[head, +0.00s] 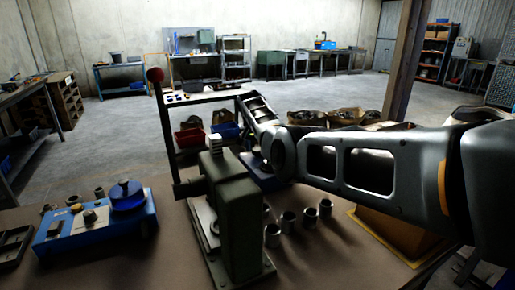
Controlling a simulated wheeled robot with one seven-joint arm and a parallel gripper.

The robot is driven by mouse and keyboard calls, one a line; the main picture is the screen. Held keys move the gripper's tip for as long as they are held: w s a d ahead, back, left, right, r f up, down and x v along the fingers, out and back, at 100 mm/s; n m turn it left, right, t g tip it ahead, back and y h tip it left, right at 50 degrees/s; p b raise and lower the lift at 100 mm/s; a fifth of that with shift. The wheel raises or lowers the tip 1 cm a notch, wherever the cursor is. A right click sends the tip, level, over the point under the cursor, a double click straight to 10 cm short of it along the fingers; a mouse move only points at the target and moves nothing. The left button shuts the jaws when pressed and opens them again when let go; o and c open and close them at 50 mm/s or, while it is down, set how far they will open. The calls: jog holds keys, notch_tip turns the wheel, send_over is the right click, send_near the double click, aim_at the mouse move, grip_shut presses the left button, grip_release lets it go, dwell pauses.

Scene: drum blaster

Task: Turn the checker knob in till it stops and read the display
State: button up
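A blue box-shaped device (80,240) lies on the workbench at the left, with a large round blue part (126,196) at its right end and a small dark knob (89,217) on its top. I cannot tell for sure which part is the checker knob, and no display can be read from here. My arm reaches in from the right behind the green press (237,210). I cannot make out my gripper; the far end of the arm shows no fingers.
A yellow-edged box (395,235) is at the right. Red bin (190,137) and blue bin (226,130) sit behind.

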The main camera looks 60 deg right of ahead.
jog(key=c, duration=0.9)
jog(key=shift+s+r+n+t+p, duration=0.15)
jog(key=shift+n+t+p, duration=0.25)
jog(key=shift+n+p, duration=0.6)
jog(key=shift+n+t+p, duration=0.45)
jog(key=shift+n+t, duration=0.05)
jog(key=shift+n, duration=0.7)
jog(key=o, duration=1.1)
jog(key=shift+c, duration=0.2)
jog(key=v, duration=0.7)
jog(key=shift+r+p, duration=0.3)
jog(key=shift+p, duration=0.1)
jog(key=shift+d+y, duration=0.1)
jog(key=shift+y, duration=0.2)
